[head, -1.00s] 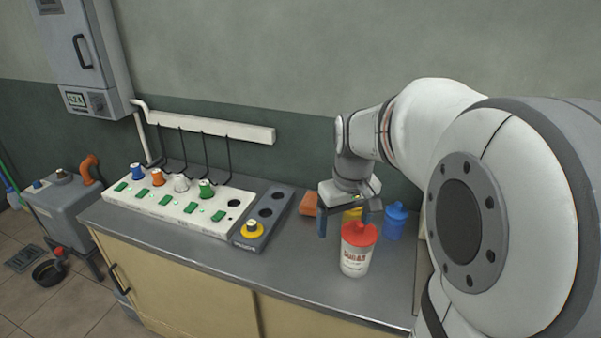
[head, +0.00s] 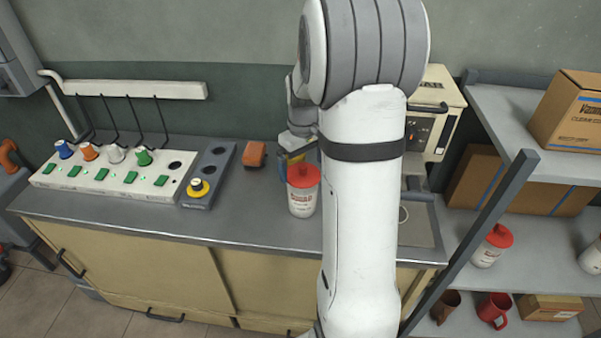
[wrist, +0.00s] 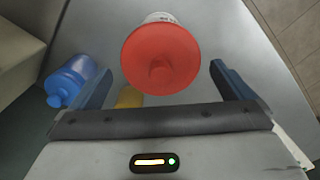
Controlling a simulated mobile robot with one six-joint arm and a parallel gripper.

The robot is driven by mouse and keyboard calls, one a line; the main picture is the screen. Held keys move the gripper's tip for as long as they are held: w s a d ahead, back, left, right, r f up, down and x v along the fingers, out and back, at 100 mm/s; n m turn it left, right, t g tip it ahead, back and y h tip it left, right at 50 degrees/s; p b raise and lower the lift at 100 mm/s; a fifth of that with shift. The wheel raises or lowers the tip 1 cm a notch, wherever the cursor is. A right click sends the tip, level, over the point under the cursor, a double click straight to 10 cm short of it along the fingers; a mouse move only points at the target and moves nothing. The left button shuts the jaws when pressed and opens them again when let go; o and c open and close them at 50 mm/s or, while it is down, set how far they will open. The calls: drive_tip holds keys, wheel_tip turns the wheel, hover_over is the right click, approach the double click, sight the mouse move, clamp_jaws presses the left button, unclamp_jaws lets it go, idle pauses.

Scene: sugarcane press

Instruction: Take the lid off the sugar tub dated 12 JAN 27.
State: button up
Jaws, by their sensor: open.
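A white tub with red sugar lettering (head: 302,204) stands upright on the counter, its red lid (head: 303,174) on. Its date cannot be read. In the wrist view the red lid (wrist: 160,58) fills the upper middle, with a little of the white tub (wrist: 160,17) beyond it. My gripper (wrist: 160,68) is open, its two blue fingers to either side of the lid and apart from it.
An orange block (head: 254,154), a grey holder (head: 212,172) and a white button panel (head: 110,180) are left of the tub. A shelf rack (head: 530,100) stands right.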

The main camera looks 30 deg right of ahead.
drive_tip(key=shift+f, duration=0.5)
drive_tip(key=c, duration=0.8)
